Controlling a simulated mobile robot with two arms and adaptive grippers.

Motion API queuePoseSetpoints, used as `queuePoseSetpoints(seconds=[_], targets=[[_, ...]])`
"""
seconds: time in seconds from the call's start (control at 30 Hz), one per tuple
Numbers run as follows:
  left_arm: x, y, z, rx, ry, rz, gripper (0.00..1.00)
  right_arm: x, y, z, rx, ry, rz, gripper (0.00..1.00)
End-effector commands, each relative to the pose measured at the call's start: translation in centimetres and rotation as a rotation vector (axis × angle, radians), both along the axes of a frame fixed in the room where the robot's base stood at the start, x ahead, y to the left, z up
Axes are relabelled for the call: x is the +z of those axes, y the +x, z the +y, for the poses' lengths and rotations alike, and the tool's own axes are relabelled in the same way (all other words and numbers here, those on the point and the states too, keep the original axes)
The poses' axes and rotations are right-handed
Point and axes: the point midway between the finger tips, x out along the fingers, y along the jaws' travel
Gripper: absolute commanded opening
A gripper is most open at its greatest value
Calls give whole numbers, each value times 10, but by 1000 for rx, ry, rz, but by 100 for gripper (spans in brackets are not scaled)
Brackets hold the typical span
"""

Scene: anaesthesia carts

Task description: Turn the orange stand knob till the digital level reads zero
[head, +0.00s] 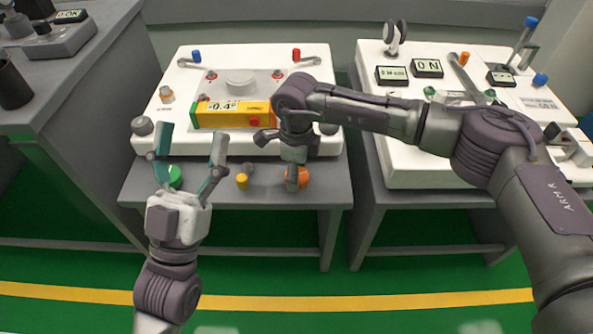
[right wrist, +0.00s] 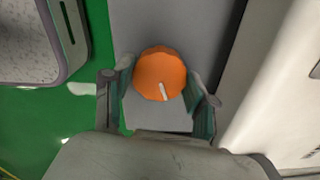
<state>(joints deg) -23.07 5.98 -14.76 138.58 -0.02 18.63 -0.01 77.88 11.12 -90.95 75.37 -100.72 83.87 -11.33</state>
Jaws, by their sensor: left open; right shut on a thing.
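The orange stand knob (head: 298,178) sits at the front right of the grey stand, below the white device. My right gripper (head: 296,180) is over it from above, with its fingers closed on the knob's sides. In the right wrist view the knob (right wrist: 160,74) shows a white pointer line between the two fingers. The yellow and orange digital level (head: 235,113) lies on the white device, and its display seems to read -0.4°. My left gripper (head: 192,146) is open and empty, fingers pointing up, in front of the device's left side.
A green knob (head: 175,177) and a yellow knob (head: 242,181) are on the stand's front strip, left of the orange knob. A second white device (head: 450,165) stands on the right bench, under my right arm. A grey bench (head: 75,85) is at the left.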

Motion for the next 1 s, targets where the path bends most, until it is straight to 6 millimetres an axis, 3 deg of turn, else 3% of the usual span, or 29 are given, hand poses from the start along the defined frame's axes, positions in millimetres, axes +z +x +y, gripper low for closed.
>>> queuePoseSetpoints(seconds=[0.03, 0.17, 0.57, 0.67, 1.0], targets=[[0, 0, 0, 0, 0, 0, 72, 0, 1, 0, -1, 0, -2, 60], [0, 0, 0, 0, 0, 0, 72, 0, 1, 0, 0, 0, -2, 82], [-1, 0, -1, -3, 0, 4, 72, 5, 1, 0, 0, 1, -1, 82], [-1, 0, 0, -2, 0, 3, 72, 19, 1, 0, 0, 1, -2, 82], [0, 0, 0, -1, 0, 1, 72, 89, 1, 0, 1, 1, -4, 82]])
